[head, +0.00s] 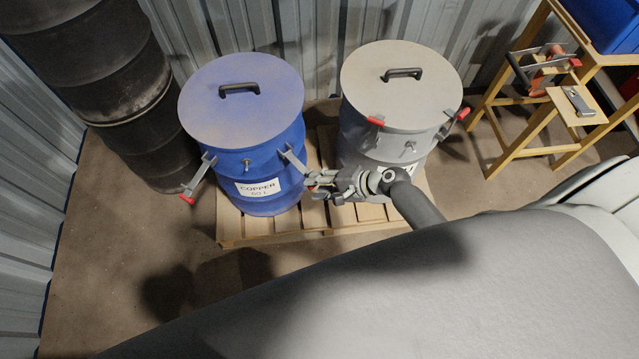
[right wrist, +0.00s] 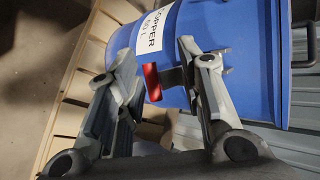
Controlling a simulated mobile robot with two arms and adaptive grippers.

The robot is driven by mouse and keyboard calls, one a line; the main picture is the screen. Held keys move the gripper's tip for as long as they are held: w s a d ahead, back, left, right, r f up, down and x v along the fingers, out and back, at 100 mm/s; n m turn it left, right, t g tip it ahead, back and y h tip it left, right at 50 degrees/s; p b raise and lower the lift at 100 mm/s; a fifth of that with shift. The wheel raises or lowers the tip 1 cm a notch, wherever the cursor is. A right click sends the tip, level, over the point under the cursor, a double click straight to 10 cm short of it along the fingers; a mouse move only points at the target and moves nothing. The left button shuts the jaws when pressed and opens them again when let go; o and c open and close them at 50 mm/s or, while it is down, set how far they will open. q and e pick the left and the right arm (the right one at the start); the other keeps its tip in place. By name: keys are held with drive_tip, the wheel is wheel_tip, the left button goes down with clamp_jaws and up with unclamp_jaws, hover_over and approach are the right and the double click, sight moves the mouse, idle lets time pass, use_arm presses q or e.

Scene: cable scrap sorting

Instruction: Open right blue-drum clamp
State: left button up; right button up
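In the right wrist view the lever's red grip (right wrist: 152,82) lies between the fingers, nearer the right-hand finger. My right gripper (head: 314,185) is open around it, with a gap at the left-hand finger. The drum's left clamp (head: 207,162) also hangs outward, red tip low. My left gripper is not in view.
A grey drum (head: 385,150) stands just right, its clamp levers up near the lid. Both drums stand on a wooden pallet (head: 232,232). A black barrel (head: 140,140) is at left. A wooden stand (head: 497,130) is at right. Corrugated walls close off the back.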

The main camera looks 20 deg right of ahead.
drive_tip(key=s+d+f+b, duration=0.4)
drive_tip(key=s+d, duration=0.4)
drive_tip(key=shift+s, duration=0.2)
idle(1.0)
drive_tip(key=shift+d+f, duration=0.1)
drive_tip(key=v, duration=0.8)
idle(0.3)
idle(0.5)
